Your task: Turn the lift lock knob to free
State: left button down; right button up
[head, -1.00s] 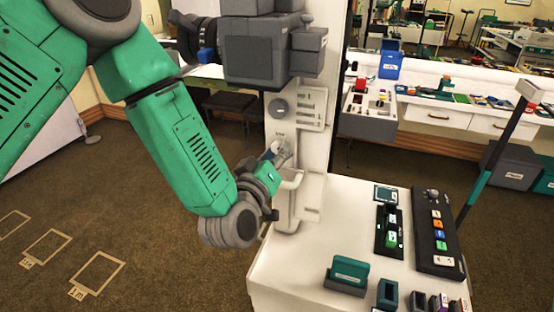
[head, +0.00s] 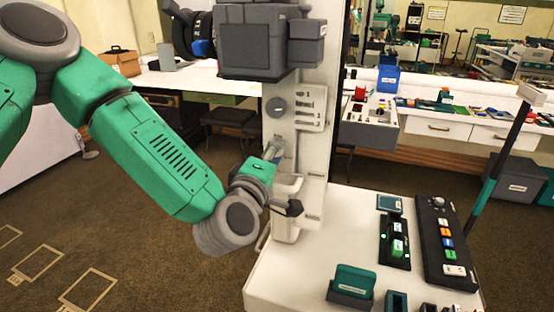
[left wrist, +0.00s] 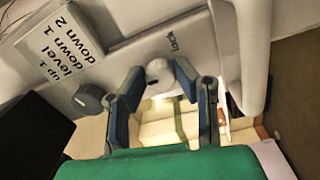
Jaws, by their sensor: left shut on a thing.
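The lift lock knob (left wrist: 158,73) is a small pale grey knob on the white column, beside the word "lock" in the left wrist view. My left gripper (left wrist: 163,83) has its two dark blue-grey fingers on either side of the knob and is shut on it. In the head view my left gripper (head: 274,152) reaches the column's side from the left and hides most of the knob. How far the knob is turned cannot be told. My right gripper is not in view.
A dark round dial (head: 276,107) sits above, beside a lettered plate (head: 311,107). A white handle-like bar (left wrist: 254,55) is close to the gripper. A white console (head: 315,250) with a button panel (head: 443,240) stands at the right. A grey housing (head: 255,42) overhangs above.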

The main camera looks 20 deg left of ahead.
pick_arm(q)
jog(key=shift+a+f+n, duration=0.1)
jog(key=shift+f+n, duration=0.05)
jog(key=shift+n, duration=0.15)
jog(key=c, duration=1.6)
grip_release()
jog(key=o, duration=0.3)
jog(key=shift+o, duration=0.2)
jog(key=shift+s+a, duration=0.15)
jog(key=s, duration=0.7)
jog(key=shift+s+a, duration=0.15)
jog(key=shift+a, duration=0.05)
